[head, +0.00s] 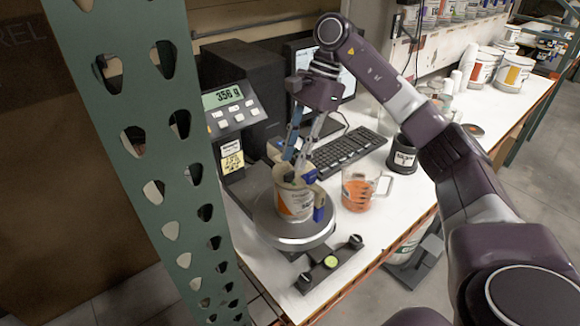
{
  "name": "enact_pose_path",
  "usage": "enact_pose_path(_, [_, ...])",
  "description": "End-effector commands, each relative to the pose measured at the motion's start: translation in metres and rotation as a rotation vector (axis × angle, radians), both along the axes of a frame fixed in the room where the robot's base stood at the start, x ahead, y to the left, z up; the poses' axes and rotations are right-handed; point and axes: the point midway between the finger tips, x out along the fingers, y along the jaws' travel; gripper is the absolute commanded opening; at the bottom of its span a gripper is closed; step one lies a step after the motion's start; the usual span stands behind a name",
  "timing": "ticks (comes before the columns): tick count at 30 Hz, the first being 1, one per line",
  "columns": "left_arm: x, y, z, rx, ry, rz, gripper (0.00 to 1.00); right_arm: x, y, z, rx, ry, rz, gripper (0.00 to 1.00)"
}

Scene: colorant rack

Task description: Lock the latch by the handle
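My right gripper (293,170) reaches down from above over a small labelled can (294,201). Its blue and grey finger links end at tan and blue parts around the can's top and side. The fingers overlap the can in this view, so I cannot tell whether they grip it. The can stands on the round plate of a scale (290,243). I cannot make out a latch or its handle for certain. My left gripper is not in view.
A scale display (222,97) reads about 356 g. A clear jug with orange marks (357,190), a dark cup (402,156) and a keyboard (345,150) stand close by on the white table. A perforated green post (150,130) rises at the left front.

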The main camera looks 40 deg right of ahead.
Motion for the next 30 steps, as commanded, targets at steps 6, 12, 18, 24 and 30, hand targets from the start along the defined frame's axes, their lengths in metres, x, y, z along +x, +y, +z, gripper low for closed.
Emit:
enact_pose_path(6, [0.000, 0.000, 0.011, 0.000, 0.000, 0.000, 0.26, -0.001, 0.010, -0.022, 0.001, 0.001, 0.000, 0.24])
enact_pose_path(12, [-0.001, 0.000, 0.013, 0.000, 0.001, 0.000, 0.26, -0.001, 0.014, -0.033, 0.001, -0.001, 0.000, 0.24])
enact_pose_path(18, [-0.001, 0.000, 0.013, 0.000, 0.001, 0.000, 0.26, -0.001, 0.015, -0.034, 0.001, -0.002, -0.001, 0.24])
enact_pose_path(24, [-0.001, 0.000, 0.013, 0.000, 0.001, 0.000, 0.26, -0.001, 0.015, -0.034, 0.002, -0.002, -0.001, 0.10])
enact_pose_path(30, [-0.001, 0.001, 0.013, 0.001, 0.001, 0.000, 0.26, -0.001, 0.015, -0.034, 0.002, -0.002, -0.001, 0.00])
